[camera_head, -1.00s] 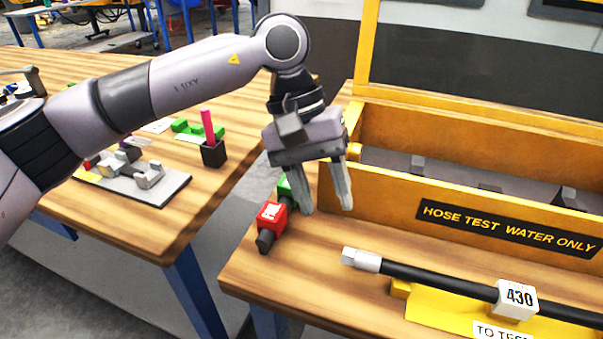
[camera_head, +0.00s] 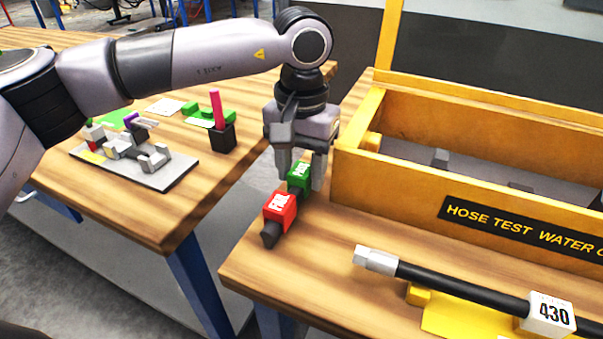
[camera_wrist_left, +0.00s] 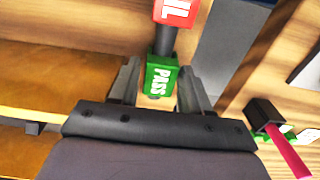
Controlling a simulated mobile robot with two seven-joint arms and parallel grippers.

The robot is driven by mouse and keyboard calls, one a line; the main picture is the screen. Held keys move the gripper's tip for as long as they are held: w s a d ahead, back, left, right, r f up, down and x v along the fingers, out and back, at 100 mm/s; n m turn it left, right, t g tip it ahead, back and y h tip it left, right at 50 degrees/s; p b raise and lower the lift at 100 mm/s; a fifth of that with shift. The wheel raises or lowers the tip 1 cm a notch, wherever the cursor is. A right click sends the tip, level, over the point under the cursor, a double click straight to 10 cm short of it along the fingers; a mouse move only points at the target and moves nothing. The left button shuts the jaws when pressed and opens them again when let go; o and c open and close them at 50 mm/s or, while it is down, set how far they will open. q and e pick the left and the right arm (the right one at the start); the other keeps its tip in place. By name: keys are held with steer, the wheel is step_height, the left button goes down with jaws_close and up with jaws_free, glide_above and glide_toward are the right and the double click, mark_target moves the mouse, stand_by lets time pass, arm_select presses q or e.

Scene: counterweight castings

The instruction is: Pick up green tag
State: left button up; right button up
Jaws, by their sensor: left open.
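The green tag (camera_head: 299,175), a small block marked PASS, sits behind the red tag (camera_head: 280,209) on a dark bar near the left edge of the front table. In the left wrist view the green tag (camera_wrist_left: 160,78) lies between the two fingers of my left gripper (camera_wrist_left: 157,85), with the red tag (camera_wrist_left: 177,10) beyond it. My left gripper (camera_head: 300,172) is open and points down, its fingers on either side of the green tag. I cannot tell whether they touch it. My right gripper is not in view.
A yellow trough (camera_head: 420,185) marked HOSE TEST WATER ONLY stands close to the right of my gripper. A black hose (camera_head: 460,287) with a 430 label lies in front of it. A second table (camera_head: 140,220) at left holds a fixture (camera_head: 150,165) and a black cup (camera_head: 222,138).

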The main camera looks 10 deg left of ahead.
arm_select(q)
steer(key=shift+f, duration=0.15)
steer(key=c, duration=0.5)
